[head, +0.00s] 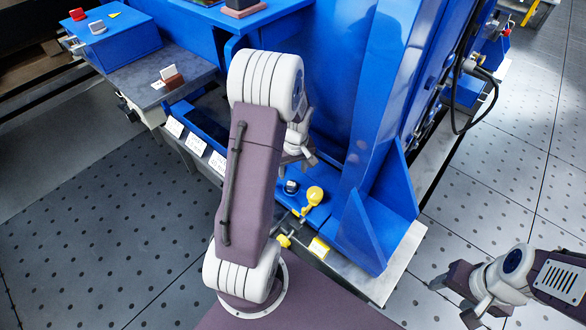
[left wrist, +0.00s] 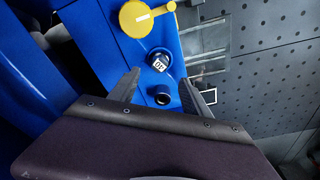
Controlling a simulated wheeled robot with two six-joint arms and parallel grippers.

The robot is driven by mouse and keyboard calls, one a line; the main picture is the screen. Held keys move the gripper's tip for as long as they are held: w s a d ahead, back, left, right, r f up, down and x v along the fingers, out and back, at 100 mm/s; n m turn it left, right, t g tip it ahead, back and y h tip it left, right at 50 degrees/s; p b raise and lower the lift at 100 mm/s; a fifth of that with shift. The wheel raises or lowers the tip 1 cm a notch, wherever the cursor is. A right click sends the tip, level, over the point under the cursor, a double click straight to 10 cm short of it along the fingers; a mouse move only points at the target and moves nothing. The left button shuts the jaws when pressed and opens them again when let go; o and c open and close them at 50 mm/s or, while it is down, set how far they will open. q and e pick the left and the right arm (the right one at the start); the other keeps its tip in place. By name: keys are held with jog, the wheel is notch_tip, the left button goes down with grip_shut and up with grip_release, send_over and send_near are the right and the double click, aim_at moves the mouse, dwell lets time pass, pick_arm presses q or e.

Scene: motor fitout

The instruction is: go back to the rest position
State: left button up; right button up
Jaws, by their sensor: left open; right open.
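My left gripper (head: 300,158) is partly hidden behind my left arm in the head view, beside the blue machine. In the left wrist view its two fingers (left wrist: 160,80) are apart, with nothing held between them. Beyond the fingers, a dark round socket or cylinder (left wrist: 161,96) and a dark cap with a white label (left wrist: 158,61) sit on a blue ledge. I cannot tell the distance from the fingers to them. My right gripper (head: 453,301) is at the lower right of the head view, open and empty, over the grey floor.
A yellow round-headed part (head: 315,196) stands on the blue ledge (head: 318,214). The tall blue machine column (head: 375,120) rises close by on the right. A grey bench (head: 150,88) with a brown block (head: 172,77) is at upper left. Dotted floor (head: 90,220) is open at left.

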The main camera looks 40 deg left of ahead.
pick_arm(q)
jog(key=s+d+r+m+h+p, duration=0.1)
jog(key=s+d+r+m, duration=0.4)
jog(key=d, duration=0.3)
jog(key=s+d+r+m+p, duration=0.1)
jog(key=s+d+r+m, duration=0.2)
jog(key=s+d+m, duration=0.35)
notch_tip(320, 180, up, 32)
jog(key=p, duration=3.1)
jog(key=shift+w+d+f+n+p, duration=0.15)
jog(key=shift+w+d+n+p, duration=0.1)
jog(key=shift+n+p, duration=0.15)
